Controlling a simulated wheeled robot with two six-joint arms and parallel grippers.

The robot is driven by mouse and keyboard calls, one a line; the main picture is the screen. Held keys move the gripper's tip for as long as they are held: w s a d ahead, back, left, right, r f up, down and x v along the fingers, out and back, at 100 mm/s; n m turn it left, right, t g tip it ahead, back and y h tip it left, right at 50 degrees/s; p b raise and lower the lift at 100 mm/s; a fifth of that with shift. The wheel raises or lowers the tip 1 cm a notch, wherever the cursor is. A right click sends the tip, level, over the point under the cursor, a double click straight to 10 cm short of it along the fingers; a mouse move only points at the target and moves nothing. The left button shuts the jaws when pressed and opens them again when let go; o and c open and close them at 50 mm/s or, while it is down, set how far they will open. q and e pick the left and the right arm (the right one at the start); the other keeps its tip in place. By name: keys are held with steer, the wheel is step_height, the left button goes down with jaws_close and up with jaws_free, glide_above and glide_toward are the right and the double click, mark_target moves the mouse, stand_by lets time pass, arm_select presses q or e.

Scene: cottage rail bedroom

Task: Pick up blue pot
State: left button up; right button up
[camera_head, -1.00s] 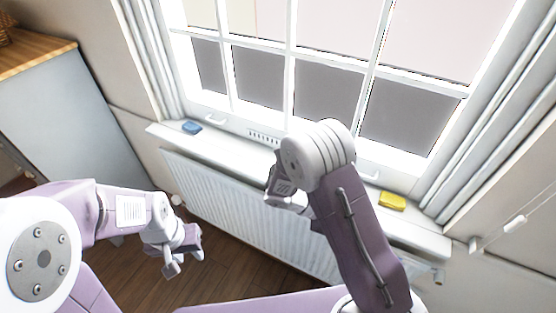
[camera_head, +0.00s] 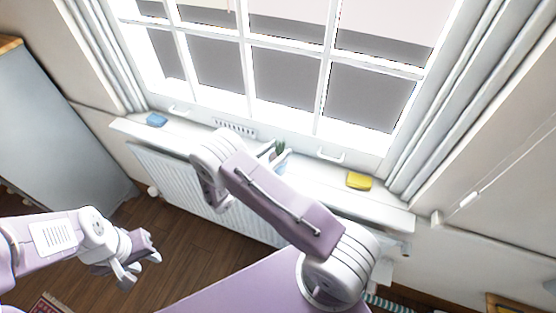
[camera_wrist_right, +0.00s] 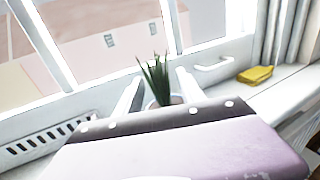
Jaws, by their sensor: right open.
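A small potted plant with spiky green leaves (camera_head: 280,147) stands on the windowsill, partly hidden behind my right arm. Its leaves also show in the right wrist view (camera_wrist_right: 155,78). Only the pale upper part of the pot (camera_wrist_right: 168,100) shows there; my gripper body hides the rest, and its colour is hard to tell. My right gripper (camera_wrist_right: 157,80) is open, its two pale fingers on either side of the pot. I cannot tell whether they touch it. My left gripper (camera_head: 143,271) is open and empty, low over the floor at the left.
The white windowsill (camera_head: 318,188) runs under the window above a radiator (camera_head: 180,180). A blue item (camera_head: 156,119) lies at its left and a yellow item (camera_head: 359,181) at its right. Window handles (camera_head: 331,157) stand near the sill. Curtains hang at both sides.

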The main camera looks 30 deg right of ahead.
steer(key=x, duration=0.3)
steer(key=shift+r+p, duration=0.15)
steer(key=shift+p, duration=0.25)
steer(key=shift+w+d, duration=0.25)
steer(key=shift+d, duration=0.25)
steer(key=shift+a, duration=0.1)
jaws_close()
stand_by(0.4)
